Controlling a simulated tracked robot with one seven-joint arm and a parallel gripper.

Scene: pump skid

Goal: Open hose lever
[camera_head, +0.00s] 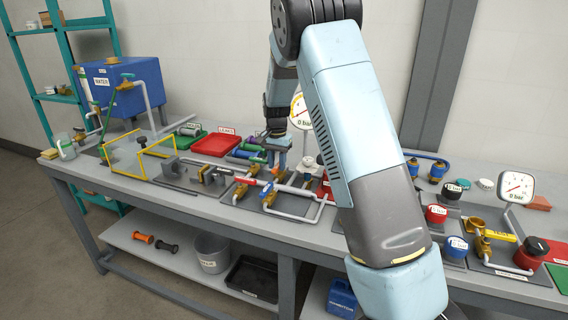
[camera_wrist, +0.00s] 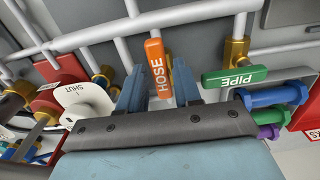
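The orange hose lever (camera_wrist: 156,68), marked HOSE, shows in the wrist view, its end pointing back toward my gripper. My gripper (camera_wrist: 158,86) is open, with one blue finger on each side of the lever's end. I see a gap on both sides, but I cannot tell how deep the lever sits between the fingers. In the head view my gripper (camera_head: 278,150) points down over the pipework in the middle of the bench. The hose lever cannot be made out clearly there.
A green PIPE lever (camera_wrist: 235,76) lies to the right of the hose lever, and a white SHUT knob (camera_wrist: 84,104) to the left. Blue, green and purple bolts (camera_wrist: 272,113) sit close at right. A gauge (camera_head: 301,112) stands beside my gripper.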

